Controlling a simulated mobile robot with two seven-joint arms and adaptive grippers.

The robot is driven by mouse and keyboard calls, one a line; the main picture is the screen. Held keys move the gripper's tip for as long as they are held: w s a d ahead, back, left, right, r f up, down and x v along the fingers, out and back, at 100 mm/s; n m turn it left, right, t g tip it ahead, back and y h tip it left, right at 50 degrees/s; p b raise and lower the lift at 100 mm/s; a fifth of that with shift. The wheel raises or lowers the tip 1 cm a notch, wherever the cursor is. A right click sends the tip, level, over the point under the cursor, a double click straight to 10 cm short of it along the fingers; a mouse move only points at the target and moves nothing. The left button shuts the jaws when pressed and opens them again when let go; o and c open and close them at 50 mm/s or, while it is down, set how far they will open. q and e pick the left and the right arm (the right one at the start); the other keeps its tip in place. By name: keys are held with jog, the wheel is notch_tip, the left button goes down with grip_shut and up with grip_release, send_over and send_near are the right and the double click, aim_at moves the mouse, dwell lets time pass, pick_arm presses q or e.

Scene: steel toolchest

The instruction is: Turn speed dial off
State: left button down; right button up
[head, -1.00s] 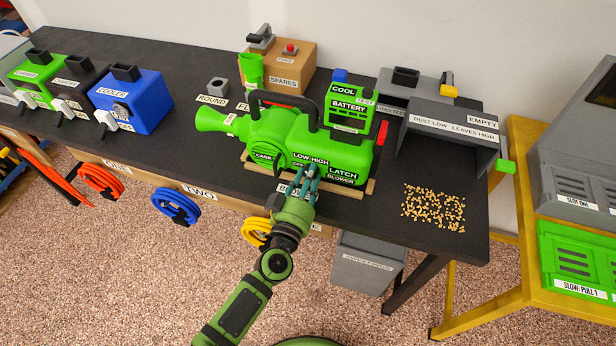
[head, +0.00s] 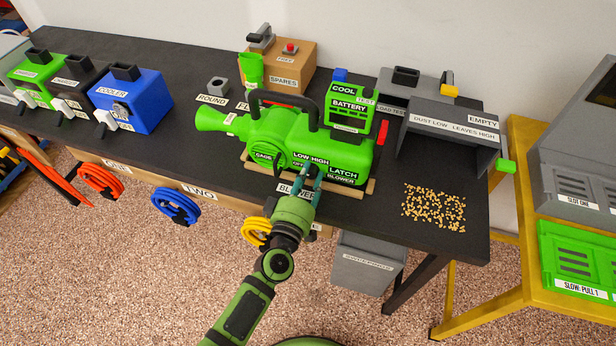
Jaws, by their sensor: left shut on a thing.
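The green blower (head: 300,140) lies on its wooden base on the black bench, its nozzle pointing left. Its front side carries LOW, HIGH, OFF, CAGE and LATCH labels. The speed dial sits by the LOW/HIGH/OFF label (head: 311,161) and is hidden behind my fingers, so its pointer cannot be read. My left gripper (head: 308,175) reaches up to the blower's front at that spot and is shut on the dial. My right gripper is not in view.
Scattered pellets (head: 433,208) lie to the right, before a grey open bin (head: 446,140). A blue cooler box (head: 130,101) stands at left. A yellow cable coil (head: 256,231) hangs below the bench edge.

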pick_arm(q)
jog(key=n, duration=0.4)
jog(key=shift+n, duration=0.4)
dwell(0.4)
jog(key=c, duration=0.9)
grip_release()
jog(key=shift+s+f, duration=0.1)
jog(key=shift+f, duration=0.05)
jog(key=shift+s+a, duration=0.1)
jog(key=shift+s, duration=0.2)
jog(key=v, duration=0.7)
jog(key=shift+r, duration=0.3)
